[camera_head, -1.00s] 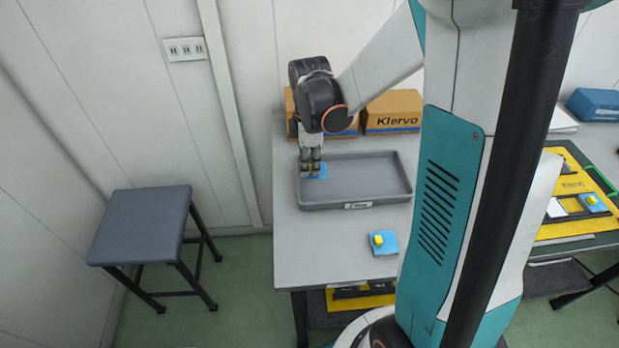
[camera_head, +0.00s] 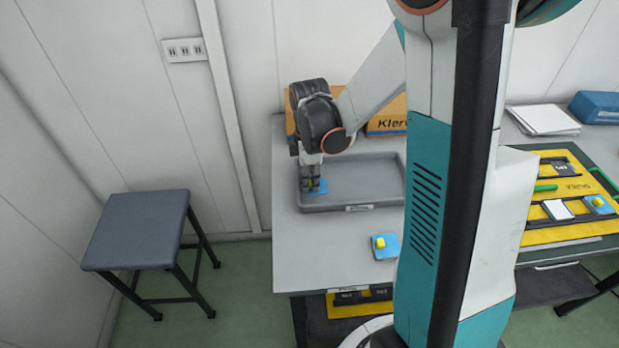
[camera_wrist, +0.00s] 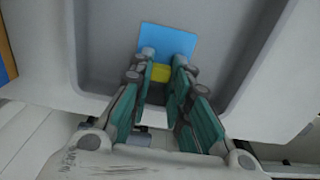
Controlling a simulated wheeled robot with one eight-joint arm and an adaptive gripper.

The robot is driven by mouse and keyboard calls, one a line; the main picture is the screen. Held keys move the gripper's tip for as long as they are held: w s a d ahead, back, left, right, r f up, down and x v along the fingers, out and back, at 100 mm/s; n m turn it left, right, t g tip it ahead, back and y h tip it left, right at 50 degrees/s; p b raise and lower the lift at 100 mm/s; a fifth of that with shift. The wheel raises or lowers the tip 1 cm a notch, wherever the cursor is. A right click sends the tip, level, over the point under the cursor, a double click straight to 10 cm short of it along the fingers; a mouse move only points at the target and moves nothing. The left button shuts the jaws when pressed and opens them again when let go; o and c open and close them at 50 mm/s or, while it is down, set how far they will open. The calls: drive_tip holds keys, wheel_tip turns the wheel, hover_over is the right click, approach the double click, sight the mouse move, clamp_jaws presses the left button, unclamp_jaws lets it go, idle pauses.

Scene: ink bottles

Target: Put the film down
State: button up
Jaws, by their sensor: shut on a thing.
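The film is a flat blue square (camera_wrist: 168,40) with a yellow knob (camera_wrist: 161,72) on it. My gripper (camera_wrist: 160,76) is shut on the yellow knob, one finger on each side. In the head view my gripper (camera_head: 313,185) points down into the left end of the grey tray (camera_head: 375,190), and the blue film (camera_head: 322,187) shows at its fingertips. The film looks flat and low over the tray floor; I cannot tell whether it touches. The fingers hide part of the knob and film.
A second blue square with a yellow knob (camera_head: 384,245) lies on the table in front of the tray. Klervo boxes (camera_head: 386,118) stand behind the tray. A yellow board (camera_head: 560,229) with cards is at right. A stool (camera_head: 140,228) stands left.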

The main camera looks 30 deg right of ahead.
sight(310, 182)
drive_tip(key=o, duration=0.7)
drive_tip(key=shift+c, duration=0.2)
wheel_tip(310, 182, up, 12)
drive_tip(key=p, duration=0.5)
drive_tip(key=s+a+r+m+t, duration=0.7)
drive_tip(key=s+r+m, duration=0.4)
drive_tip(key=s+m, duration=0.2)
drive_tip(key=shift+s+a, duration=0.55)
drive_tip(key=shift+s, duration=0.05)
